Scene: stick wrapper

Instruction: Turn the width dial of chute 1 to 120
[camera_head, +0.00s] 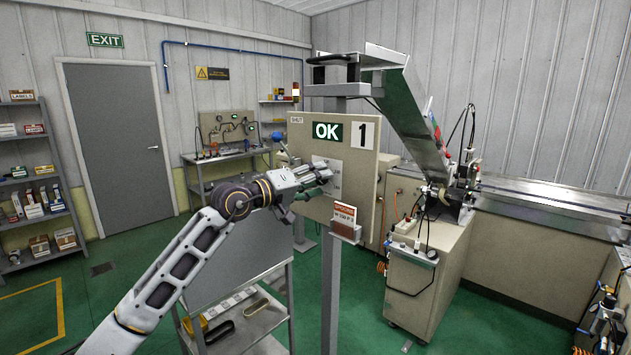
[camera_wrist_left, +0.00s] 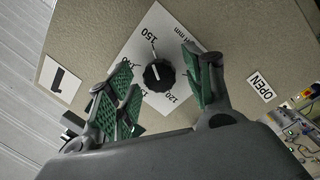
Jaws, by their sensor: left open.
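The width dial (camera_wrist_left: 158,75) of chute 1 is a black knob on a white scale plate (camera_wrist_left: 133,56). In the head view the gripper hides the dial. My right gripper is not in view.
The beige panel (camera_head: 359,188) carries an OK sign (camera_head: 327,131) and a number 1 sign (camera_head: 364,134). A steel chute (camera_head: 408,112) rises behind at right. A cart (camera_head: 240,325) stands beneath my left arm.

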